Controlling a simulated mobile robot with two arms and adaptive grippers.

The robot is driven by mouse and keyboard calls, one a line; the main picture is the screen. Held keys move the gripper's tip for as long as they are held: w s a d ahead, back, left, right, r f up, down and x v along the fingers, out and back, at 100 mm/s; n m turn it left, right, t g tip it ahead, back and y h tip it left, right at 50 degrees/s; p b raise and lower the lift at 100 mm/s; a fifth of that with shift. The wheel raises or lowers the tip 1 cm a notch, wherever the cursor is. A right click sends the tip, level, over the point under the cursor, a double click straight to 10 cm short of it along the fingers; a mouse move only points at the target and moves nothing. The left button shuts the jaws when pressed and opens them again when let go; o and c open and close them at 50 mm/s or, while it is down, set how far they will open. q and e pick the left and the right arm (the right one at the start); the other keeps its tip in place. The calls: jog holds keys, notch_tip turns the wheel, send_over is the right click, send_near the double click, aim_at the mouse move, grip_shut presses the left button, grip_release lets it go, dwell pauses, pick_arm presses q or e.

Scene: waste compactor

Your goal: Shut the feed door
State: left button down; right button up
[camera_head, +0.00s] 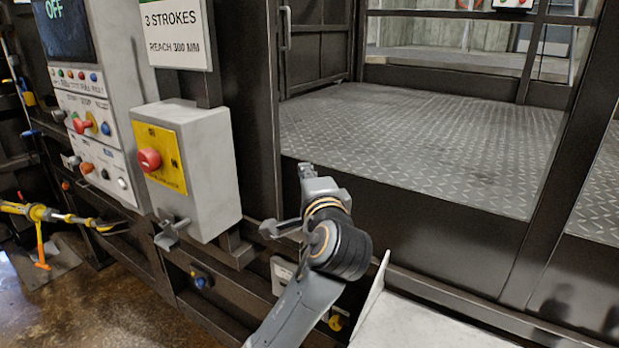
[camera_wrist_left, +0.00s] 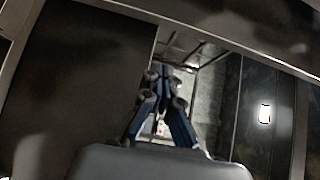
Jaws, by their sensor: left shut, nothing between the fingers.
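My left gripper (camera_head: 306,171) is in front of the compactor's opening, near its lower left corner, with its fingers together and nothing between them. Its fingers also show converging in the left wrist view (camera_wrist_left: 163,82). A dark panel with an upright handle (camera_head: 286,28) stands at the far left of the opening; it may be the feed door, but I cannot tell for sure. The gripper is well apart from that handle in the picture. The opening shows a diamond-plate floor (camera_head: 420,140) behind it. My right gripper is not in view.
A grey box with a red button on a yellow plate (camera_head: 160,158) stands left of the gripper. Behind it is a control panel (camera_head: 90,120) reading OFF. A dark frame post (camera_head: 560,160) bounds the opening at right. A pale sloping plate (camera_head: 430,325) lies below.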

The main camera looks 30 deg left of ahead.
pick_arm(q)
jog(key=w+a+p, duration=0.2)
jog(key=a, duration=0.4)
jog(key=shift+w, duration=0.35)
